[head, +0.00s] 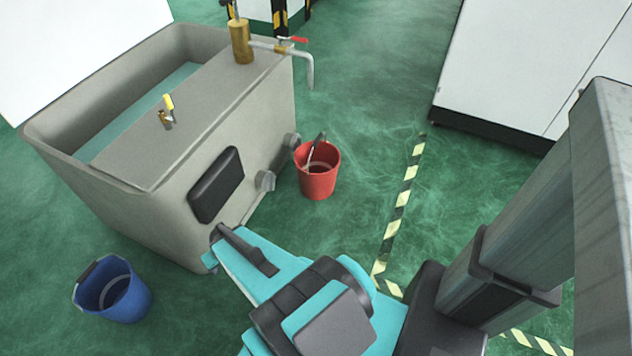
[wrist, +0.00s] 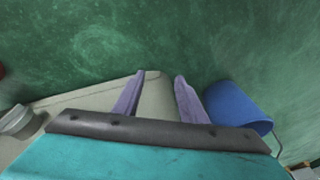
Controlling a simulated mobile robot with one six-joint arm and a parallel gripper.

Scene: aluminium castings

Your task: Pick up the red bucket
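The red bucket (head: 317,180) stands upright on the green floor, just right of the grey tank, with its handle up at the rim. Only a sliver of red (wrist: 2,71), probably this bucket, shows at the left edge of the wrist view. My gripper (wrist: 160,77) is open, its two purple fingers apart with nothing held between them. In the head view my arm's end is by the tank's near lower corner, well short of the red bucket; the fingers are mostly hidden there.
The grey tank (head: 215,160), with taps and a side pipe, stands close to my gripper and the red bucket. A blue bucket (head: 112,290) is at the lower left. Striped floor tape (head: 400,210) runs right of the red bucket. A white cabinet (head: 520,60) stands behind.

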